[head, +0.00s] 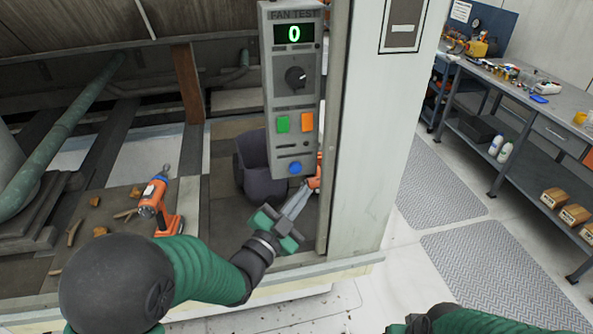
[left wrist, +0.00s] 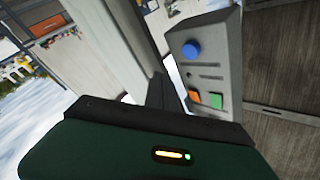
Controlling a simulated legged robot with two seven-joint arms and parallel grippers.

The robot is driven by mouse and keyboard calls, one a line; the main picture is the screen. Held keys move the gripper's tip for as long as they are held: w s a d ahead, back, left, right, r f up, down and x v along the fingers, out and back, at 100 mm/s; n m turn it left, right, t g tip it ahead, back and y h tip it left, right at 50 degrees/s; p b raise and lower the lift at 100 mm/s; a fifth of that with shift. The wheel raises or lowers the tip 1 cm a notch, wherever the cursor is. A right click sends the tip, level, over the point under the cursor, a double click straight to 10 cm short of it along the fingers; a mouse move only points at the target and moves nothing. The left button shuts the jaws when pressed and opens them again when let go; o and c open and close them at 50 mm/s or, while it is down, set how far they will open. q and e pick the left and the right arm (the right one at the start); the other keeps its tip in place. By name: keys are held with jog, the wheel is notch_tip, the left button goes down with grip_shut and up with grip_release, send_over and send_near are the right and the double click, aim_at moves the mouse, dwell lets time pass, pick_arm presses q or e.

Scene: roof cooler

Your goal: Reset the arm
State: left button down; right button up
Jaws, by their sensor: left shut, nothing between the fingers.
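My left arm comes in from the lower left in the head view. Its gripper (head: 297,203) is shut and empty, just below the fan test panel (head: 290,75). In the left wrist view, the fingers (left wrist: 160,92) point toward the lower part of the same panel, near its blue button (left wrist: 191,49). I cannot tell whether the fingertips touch anything.
An orange drill (head: 156,203) stands on the left surface among wood scraps. A dark bin (head: 258,165) sits behind the panel. A pale post (head: 375,140) stands right of the panel. A workbench (head: 540,105) with tools is at the right, with open floor before it.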

pick_arm(q)
jog(key=s+a+f+n+g+y, duration=0.4)
jog(key=a+f, duration=0.2)
jog(key=f, duration=0.1)
jog(key=s+a+f+n+g+y, duration=0.4)
jog(key=a+f, duration=0.2)
jog(key=f, duration=0.1)
jog(key=s+a+f+n+g, duration=0.1)
jog(key=s+f+n+g, duration=0.1)
jog(key=s, duration=0.6)
jog(key=s+a+f+n+g, duration=0.2)
jog(key=s+f+g, duration=0.1)
jog(key=s, duration=0.4)
jog(key=shift+s+a+f+n+g+y, duration=0.2)
jog(key=shift+s+a+n+g+y, duration=0.15)
jog(key=shift+g, duration=0.55)
jog(key=shift+d, duration=0.1)
